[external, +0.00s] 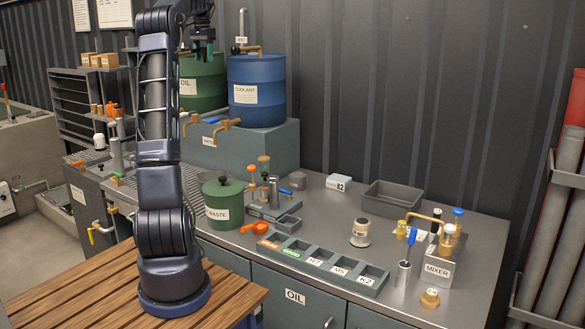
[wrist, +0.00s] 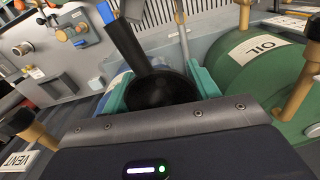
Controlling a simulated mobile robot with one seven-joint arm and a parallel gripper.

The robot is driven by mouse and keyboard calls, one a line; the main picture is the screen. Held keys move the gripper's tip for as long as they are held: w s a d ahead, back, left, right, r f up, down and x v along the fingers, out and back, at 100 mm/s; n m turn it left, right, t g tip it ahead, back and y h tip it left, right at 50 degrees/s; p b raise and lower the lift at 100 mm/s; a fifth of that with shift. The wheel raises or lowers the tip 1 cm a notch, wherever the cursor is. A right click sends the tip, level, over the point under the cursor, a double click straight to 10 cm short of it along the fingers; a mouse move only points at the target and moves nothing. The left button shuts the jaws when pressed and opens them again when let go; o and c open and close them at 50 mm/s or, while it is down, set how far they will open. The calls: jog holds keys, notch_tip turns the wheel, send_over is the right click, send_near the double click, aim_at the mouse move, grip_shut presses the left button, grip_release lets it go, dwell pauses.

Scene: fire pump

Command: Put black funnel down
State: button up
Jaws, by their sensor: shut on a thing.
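The black funnel (wrist: 162,92) shows in the wrist view as a dark round bowl between the teal fingers of my gripper (wrist: 160,88). My gripper is shut on it. In the external view my gripper (external: 203,42) is high at the back left, above the green OIL drum (external: 203,82). I cannot make out the funnel clearly there, and its lower part is hidden.
The blue COOLANT drum (external: 257,92) stands right of the OIL drum on a grey stand (external: 262,150). Brass taps stick out in front. A green WASTE pot (external: 223,203), a labelled tray (external: 318,265) and a grey bin (external: 392,198) stand on the bench (external: 335,222).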

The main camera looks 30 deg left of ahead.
jog(key=w+d+r, duration=0.1)
jog(key=d+r, duration=0.8)
jog(key=r, duration=0.1)
jog(key=w+d+f+m, duration=0.1)
jog(key=w+d, duration=0.1)
jog(key=d, duration=0.6)
jog(key=w+d+f, duration=0.2)
jog(key=d, duration=0.6)
jog(key=m, duration=1.8)
send_over(325, 206)
notch_tip(325, 206, down, 38)
notch_tip(325, 206, down, 14)
jog(key=shift+s+d, duration=0.1)
jog(key=shift+f, duration=2.8)
